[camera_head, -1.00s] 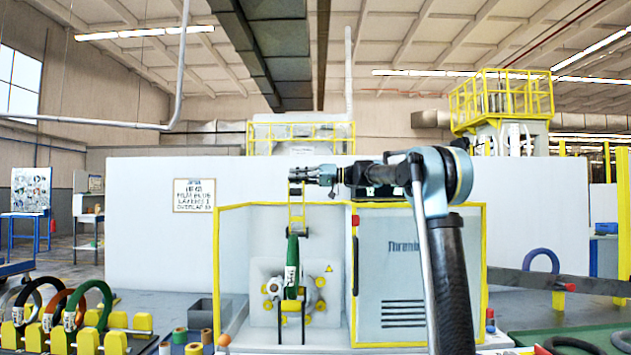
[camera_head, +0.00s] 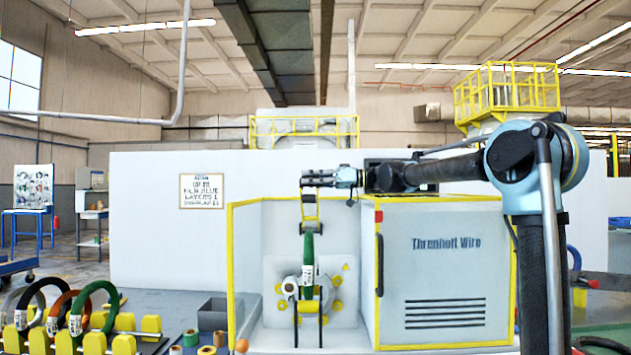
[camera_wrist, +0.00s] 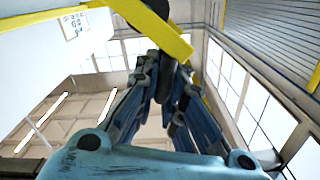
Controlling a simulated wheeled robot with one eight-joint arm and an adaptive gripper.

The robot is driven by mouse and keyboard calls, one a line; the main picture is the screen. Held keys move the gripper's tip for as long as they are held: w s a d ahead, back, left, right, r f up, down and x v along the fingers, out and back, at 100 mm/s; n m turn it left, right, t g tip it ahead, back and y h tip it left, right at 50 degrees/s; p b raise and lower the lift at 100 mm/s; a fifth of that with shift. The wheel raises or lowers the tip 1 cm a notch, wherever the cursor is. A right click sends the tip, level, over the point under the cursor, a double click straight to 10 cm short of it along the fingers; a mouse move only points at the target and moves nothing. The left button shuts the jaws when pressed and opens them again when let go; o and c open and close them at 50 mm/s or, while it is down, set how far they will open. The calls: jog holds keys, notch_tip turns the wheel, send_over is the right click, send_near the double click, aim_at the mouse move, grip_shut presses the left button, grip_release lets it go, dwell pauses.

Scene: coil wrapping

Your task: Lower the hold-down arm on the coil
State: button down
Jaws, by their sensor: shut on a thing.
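The green coil (camera_head: 308,250) with a white label stands upright in the wrapping machine's open bay. The yellow hold-down arm (camera_head: 310,212) rises above the coil, raised and apart from it. My gripper (camera_head: 308,179) is at the top end of the hold-down arm, above the coil. In the wrist view my gripper (camera_wrist: 166,65) has its fingers close together on a dark part beside the yellow bar (camera_wrist: 150,28) of the hold-down arm. The exact contact is partly hidden by the fingers. The coil is not seen in the wrist view.
The machine's grey cabinet (camera_head: 445,270) stands right of the bay, under my arm. A yellow frame (camera_head: 230,270) edges the bay. A rack with several coils (camera_head: 95,310) is at the lower left, with tape rolls (camera_head: 206,350) and a grey bin (camera_head: 212,313) nearby.

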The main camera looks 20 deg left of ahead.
jog(key=shift+s+f, duration=0.1)
jog(key=shift+s, duration=0.1)
dwell(0.3)
jog(key=c, duration=1.7)
grip_release()
jog(key=shift+a, duration=0.1)
notch_tip(320, 180, up, 10)
jog(key=shift+f, duration=0.1)
